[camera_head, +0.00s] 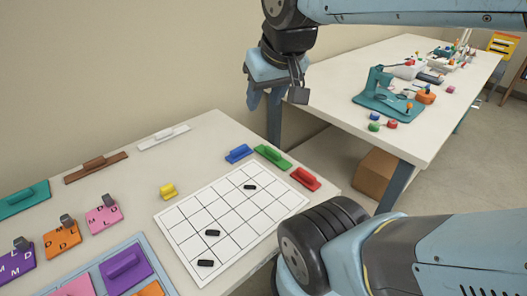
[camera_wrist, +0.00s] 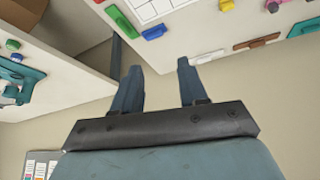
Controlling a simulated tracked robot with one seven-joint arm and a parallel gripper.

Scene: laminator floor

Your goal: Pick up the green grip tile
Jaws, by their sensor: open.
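The green grip tile (camera_head: 272,157) is a flat green piece with a raised grip. It lies on the near white table (camera_head: 120,150), between a blue grip tile (camera_head: 239,153) and a red grip tile (camera_head: 305,179). In the wrist view the green tile (camera_wrist: 122,22) shows at the upper left, beside the blue tile (camera_wrist: 154,32). My gripper (camera_head: 265,102) is open and empty, in the air above and beyond the table's far edge. In the wrist view its two fingers (camera_wrist: 158,68) are apart, with floor and wall behind them.
A white grid board (camera_head: 233,218) with several black pieces lies in front of the tiles. A yellow piece (camera_head: 168,191), brown piece (camera_head: 95,167) and lettered tiles (camera_head: 62,240) are left. A second table (camera_head: 330,95) holds a teal device (camera_head: 385,95). A cardboard box (camera_head: 376,173) stands below it.

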